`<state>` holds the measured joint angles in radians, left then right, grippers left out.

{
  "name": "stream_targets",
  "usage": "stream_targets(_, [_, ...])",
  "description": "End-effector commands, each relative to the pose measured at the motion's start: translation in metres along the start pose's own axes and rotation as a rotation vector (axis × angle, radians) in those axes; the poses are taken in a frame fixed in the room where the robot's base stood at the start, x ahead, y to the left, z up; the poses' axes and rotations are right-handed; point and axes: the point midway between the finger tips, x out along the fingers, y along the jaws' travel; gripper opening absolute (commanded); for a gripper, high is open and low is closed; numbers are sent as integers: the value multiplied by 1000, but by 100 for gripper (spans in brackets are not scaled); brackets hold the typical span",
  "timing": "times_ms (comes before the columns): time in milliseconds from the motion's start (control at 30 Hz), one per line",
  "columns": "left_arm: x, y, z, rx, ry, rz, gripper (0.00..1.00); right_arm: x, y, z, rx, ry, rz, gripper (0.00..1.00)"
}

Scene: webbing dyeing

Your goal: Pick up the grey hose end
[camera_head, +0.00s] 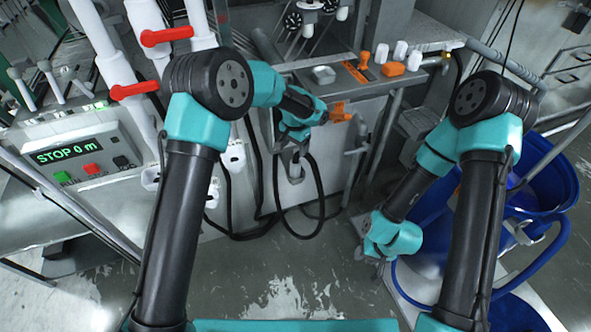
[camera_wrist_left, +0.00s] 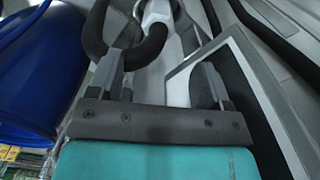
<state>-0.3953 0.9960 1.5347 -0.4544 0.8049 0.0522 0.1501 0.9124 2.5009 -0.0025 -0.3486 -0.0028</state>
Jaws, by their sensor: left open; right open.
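A light grey fitting (camera_head: 295,171), which looks like the grey hose end, hangs against the front of the machine with a black hose (camera_head: 318,190) looping below it. My left gripper (camera_head: 290,155) is right at this fitting, its fingers pointing down. In the left wrist view, my left gripper (camera_wrist_left: 160,88) is open. A pale fitting (camera_wrist_left: 163,30) shows beyond the gap between its fingers, and a dark hose bend (camera_wrist_left: 138,52) crosses near the left finger. I cannot tell whether a finger touches it. My right gripper (camera_head: 368,253) is open, low at the right, away from the hose.
An orange handle (camera_head: 340,112) is close beside my left wrist. A control box reading STOP 0 m (camera_head: 75,160) and red-handled valves (camera_head: 135,90) stand at the left. Blue tubs (camera_head: 548,185) and a blue hose are at the right. The wet floor in front is clear.

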Motion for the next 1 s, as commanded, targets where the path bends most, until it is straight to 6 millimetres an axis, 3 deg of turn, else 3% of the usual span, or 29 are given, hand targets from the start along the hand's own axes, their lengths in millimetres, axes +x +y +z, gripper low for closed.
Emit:
stream_targets(200, [39,0,0,0,-2,1,72,0,0,0,0,0,0,43])
stream_targets(400, [65,0,0,0,0,0,72,0,0,0,0,0,0,43])
stream_targets(833, [70,0,0,0,0,0,72,0,0,0,0,0,0,43])
stream_targets(1000, [86,1,-1,1,-1,0,72,0,0,0,0,0,0,43])
